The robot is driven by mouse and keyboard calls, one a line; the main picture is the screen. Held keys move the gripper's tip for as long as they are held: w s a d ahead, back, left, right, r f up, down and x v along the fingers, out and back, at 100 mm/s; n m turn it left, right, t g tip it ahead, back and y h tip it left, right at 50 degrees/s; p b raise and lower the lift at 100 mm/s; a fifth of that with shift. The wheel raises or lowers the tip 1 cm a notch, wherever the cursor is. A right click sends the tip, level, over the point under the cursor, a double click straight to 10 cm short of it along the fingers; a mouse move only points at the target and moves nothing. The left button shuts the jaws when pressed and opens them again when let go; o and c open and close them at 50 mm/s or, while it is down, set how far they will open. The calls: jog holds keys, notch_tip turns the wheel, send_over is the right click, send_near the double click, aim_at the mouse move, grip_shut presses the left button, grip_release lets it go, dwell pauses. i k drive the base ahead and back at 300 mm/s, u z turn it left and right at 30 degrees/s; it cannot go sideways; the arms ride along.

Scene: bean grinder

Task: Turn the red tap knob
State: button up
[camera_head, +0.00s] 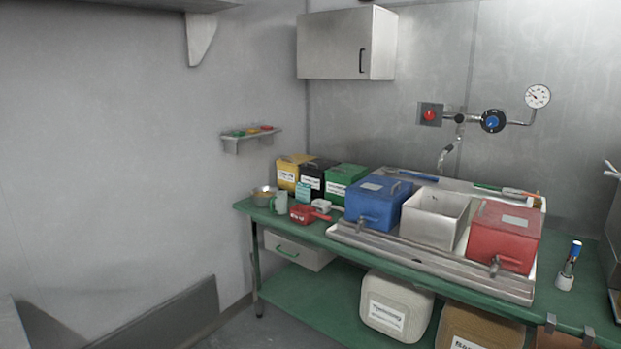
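A round red knob (429,115) sits on a square grey plate on the back wall, beside the pipework. A blue knob (492,121) is on a dark round fitting to its right. A spout (446,156) hangs down between them over the counter. I cannot tell how far any knob is turned. My gripper is not in view.
A white open bin (434,217) stands between the blue and red boxes in a metal tray (430,265) on the green counter (300,230). A gauge (538,96) is right of the knobs. A wall cabinet (345,43) hangs upper left of them. Floor shows at lower left.

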aim_at(430, 115)
jog(key=u, duration=0.65)
jog(key=i, duration=1.65)
jog(key=z, duration=0.15)
